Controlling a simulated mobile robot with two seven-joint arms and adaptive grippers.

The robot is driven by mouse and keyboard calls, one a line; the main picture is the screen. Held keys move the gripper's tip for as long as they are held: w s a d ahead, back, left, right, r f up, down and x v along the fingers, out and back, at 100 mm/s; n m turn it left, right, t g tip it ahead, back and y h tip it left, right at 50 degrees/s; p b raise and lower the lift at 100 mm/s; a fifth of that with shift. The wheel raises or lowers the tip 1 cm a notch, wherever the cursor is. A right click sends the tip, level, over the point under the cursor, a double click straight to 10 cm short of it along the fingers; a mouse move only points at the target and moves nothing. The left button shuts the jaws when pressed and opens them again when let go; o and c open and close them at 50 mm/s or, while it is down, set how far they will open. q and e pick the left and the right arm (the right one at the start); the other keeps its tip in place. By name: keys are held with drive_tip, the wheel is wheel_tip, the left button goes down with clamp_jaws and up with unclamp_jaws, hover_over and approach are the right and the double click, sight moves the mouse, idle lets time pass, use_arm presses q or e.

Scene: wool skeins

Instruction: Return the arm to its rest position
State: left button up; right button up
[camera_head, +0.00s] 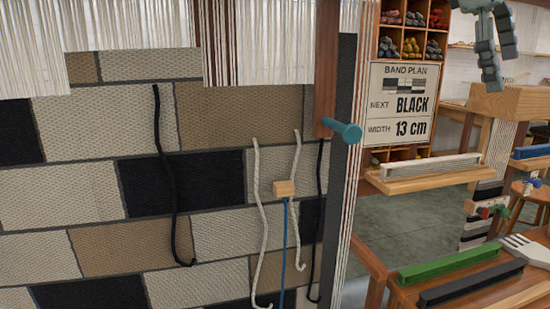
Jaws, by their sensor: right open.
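My right gripper (500,68) shows at the top right corner, grey, with its fingers pointing down and apart. It is open and nothing shows between the fingers. It hangs in front of the background, clear of the sign and the shelves. The rest of that arm is outside the picture. My left gripper is not in view.
A loom with a patterned weaving (220,105) fills the left, with a blue peg (343,130) sticking out from its post. A band plan sign (402,105) reads BLACK, 13 cm. A wooden ledge (425,180) holds a pale bar. A green bar (448,265) lies lower right.

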drive_tip(key=w+a+f+m+t+y, duration=0.2)
drive_tip(key=f+t+y, duration=0.4)
drive_tip(key=f, duration=0.5)
drive_tip(key=shift+w+a+f+t, duration=0.4)
drive_tip(key=shift+w+a, duration=0.25)
drive_tip(key=shift+a, duration=0.1)
idle(0.3)
idle(0.4)
